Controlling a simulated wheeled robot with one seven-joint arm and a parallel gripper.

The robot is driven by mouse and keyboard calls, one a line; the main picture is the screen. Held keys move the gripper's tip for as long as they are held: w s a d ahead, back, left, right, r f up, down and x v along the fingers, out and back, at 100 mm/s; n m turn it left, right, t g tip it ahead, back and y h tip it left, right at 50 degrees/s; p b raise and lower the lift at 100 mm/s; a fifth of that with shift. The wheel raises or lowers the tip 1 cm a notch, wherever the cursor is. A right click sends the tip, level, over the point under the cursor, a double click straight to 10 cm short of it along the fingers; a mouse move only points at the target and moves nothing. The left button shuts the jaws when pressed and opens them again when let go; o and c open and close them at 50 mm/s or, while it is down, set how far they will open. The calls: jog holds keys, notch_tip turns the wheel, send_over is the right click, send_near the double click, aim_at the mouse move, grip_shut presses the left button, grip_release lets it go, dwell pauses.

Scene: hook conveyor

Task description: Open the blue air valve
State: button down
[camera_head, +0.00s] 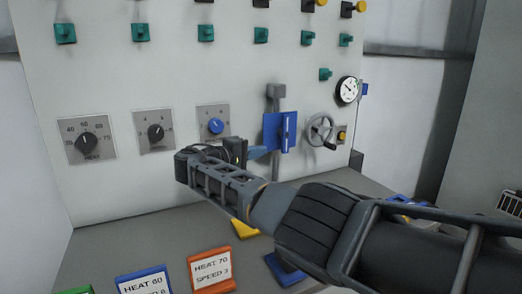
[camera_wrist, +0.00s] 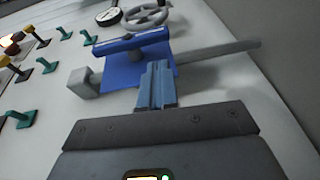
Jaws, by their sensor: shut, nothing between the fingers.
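The blue air valve has a blue square plate (camera_head: 273,131) on a grey vertical pipe on the panel, with a blue bar handle (camera_head: 289,131) in front. The handle stands upright, roughly along the pipe. In the wrist view the handle (camera_wrist: 132,41) lies across the top of the plate (camera_wrist: 122,72). My gripper (camera_head: 260,152) is just left of the plate's lower part. Its blue-grey fingers (camera_wrist: 157,75) are shut and empty, pointing at the handle and overlapping the plate in the wrist view. I cannot tell whether they touch it.
A handwheel (camera_head: 321,130) and a round gauge (camera_head: 347,90) are right of the valve. Dials, including one with a blue knob (camera_head: 216,126), are to the left. Teal switches (camera_head: 206,33) line the panel above. Label cards (camera_head: 211,270) stand on the grey ledge below.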

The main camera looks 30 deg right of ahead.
jog(key=v, duration=0.8)
jog(key=shift+s+a+f, duration=0.2)
jog(key=shift+a+f, duration=0.05)
jog(key=shift+a, duration=0.05)
